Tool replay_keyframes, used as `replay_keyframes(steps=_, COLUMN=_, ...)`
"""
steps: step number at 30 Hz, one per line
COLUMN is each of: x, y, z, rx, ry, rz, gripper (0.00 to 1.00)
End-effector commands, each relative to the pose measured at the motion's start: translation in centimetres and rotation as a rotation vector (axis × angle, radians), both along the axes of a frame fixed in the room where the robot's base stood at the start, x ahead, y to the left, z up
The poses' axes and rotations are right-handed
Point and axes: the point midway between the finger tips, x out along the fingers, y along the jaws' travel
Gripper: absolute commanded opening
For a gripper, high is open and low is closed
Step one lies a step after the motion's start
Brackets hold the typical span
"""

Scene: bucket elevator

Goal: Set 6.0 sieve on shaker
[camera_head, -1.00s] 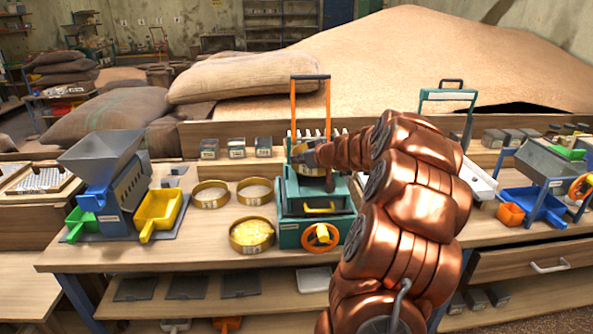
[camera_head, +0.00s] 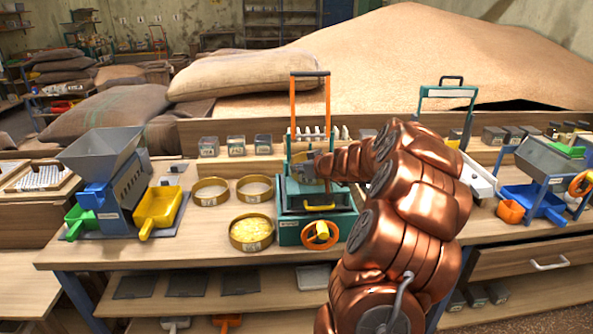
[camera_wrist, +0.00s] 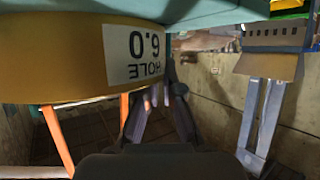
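The 6.0 sieve (camera_wrist: 70,60) is a brass ring with a white "HOLE 6.0" label, large and inverted in the wrist view. It lies against a teal surface (camera_wrist: 210,12) of the shaker, and I cannot tell whether it is fully seated. In the head view a small part of its brass side (camera_head: 299,157) shows at the top of the teal shaker (camera_head: 317,220). My gripper (camera_wrist: 166,85) is at the sieve's edge. One finger passes behind the wall and the other lies outside, apparently pinching it; the fingertips are partly hidden.
Two sieves (camera_head: 211,191) (camera_head: 255,188) and a sieve with yellow grain (camera_head: 250,245) stand left of the shaker. The shaker's orange upright handle (camera_head: 327,100) rises behind my gripper. A blue-grey hopper machine (camera_head: 125,180) stands left; another machine (camera_head: 545,170) stands right.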

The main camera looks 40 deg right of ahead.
Motion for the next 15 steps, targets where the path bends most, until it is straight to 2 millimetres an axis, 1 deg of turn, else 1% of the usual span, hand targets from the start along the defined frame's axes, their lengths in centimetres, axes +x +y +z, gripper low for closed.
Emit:
replay_keyframes(steps=1, x=0.01, y=0.00, z=0.02, rx=0.000, ry=-0.001, rz=0.000, gripper=0.07)
replay_keyframes(steps=8, x=0.01, y=0.01, z=0.04, rx=0.000, ry=0.000, rz=0.000, gripper=0.31)
replay_keyframes(steps=15, x=0.01, y=0.01, z=0.04, rx=0.000, ry=0.000, rz=0.000, gripper=0.31)
